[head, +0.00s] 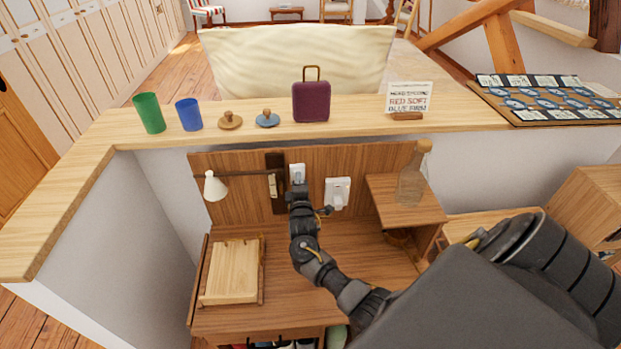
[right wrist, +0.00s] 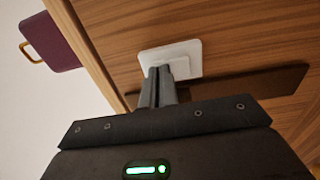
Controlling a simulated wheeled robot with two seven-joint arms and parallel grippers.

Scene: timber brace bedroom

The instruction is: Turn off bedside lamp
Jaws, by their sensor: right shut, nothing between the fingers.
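The bedside lamp (head: 214,187) has a small white cone shade on a dark arm, fixed to the wooden back panel at the left in the head view. I cannot tell whether it is lit. A white wall switch (head: 297,171) sits right of the lamp's dark mount (head: 275,200). My right gripper (head: 298,189) is shut and empty, its tips at the switch's lower part. In the right wrist view the shut fingertips (right wrist: 160,70) overlap the white switch plate (right wrist: 185,56); I cannot tell whether they touch it. My left gripper is not in view.
A white socket (head: 338,192) is close right of my gripper. A glass bottle (head: 411,182) stands on a raised wooden shelf. A wooden tray (head: 231,272) lies on the lower left surface. Cups, a purple case (head: 311,102) and a sign (head: 408,99) line the ledge above.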

